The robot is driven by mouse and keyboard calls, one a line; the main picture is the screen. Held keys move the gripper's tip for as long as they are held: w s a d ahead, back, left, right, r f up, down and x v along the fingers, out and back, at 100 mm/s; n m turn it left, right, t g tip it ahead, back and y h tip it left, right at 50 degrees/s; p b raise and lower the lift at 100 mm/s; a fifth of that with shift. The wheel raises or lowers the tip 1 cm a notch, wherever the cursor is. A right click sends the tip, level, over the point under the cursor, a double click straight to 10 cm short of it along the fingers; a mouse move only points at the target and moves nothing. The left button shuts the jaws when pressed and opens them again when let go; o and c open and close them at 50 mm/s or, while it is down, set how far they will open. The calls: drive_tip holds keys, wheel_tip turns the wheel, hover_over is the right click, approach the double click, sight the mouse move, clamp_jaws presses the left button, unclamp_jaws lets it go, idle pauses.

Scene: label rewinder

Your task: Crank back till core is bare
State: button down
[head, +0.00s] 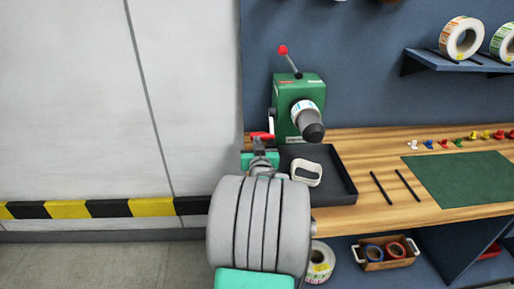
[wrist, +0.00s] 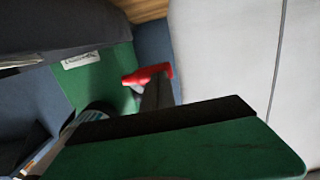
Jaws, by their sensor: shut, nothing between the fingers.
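The green label rewinder (head: 287,95) stands at the back left of the wooden bench. A red-knobbed lever (head: 283,51) rises from its top. A roll with a white printed face (head: 303,107) sits on its front, with a dark rounded end piece (head: 312,130) before it. The red crank handle (head: 262,136) is low at the machine's left, partly hidden by my gripper. It also shows in the wrist view (wrist: 148,74). My gripper (head: 260,152) is shut and empty, close to the handle; contact cannot be told. How much label covers the core is unclear.
A black tray (head: 342,183) holds a cream looped piece (head: 307,173). Two black rods, small coloured pieces and a green mat (head: 465,178) lie to the right. A shelf (head: 450,62) with label rolls is on the back wall. Floor at left is clear.

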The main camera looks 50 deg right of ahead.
drive_tip(key=shift+w+d+f+b, duration=0.2)
drive_tip(key=shift+f+b, duration=0.35)
drive_tip(key=shift+b, duration=0.05)
drive_tip(key=shift+w+d+f+b, duration=0.2)
drive_tip(key=shift+f+b, duration=0.35)
drive_tip(key=shift+r, duration=0.15)
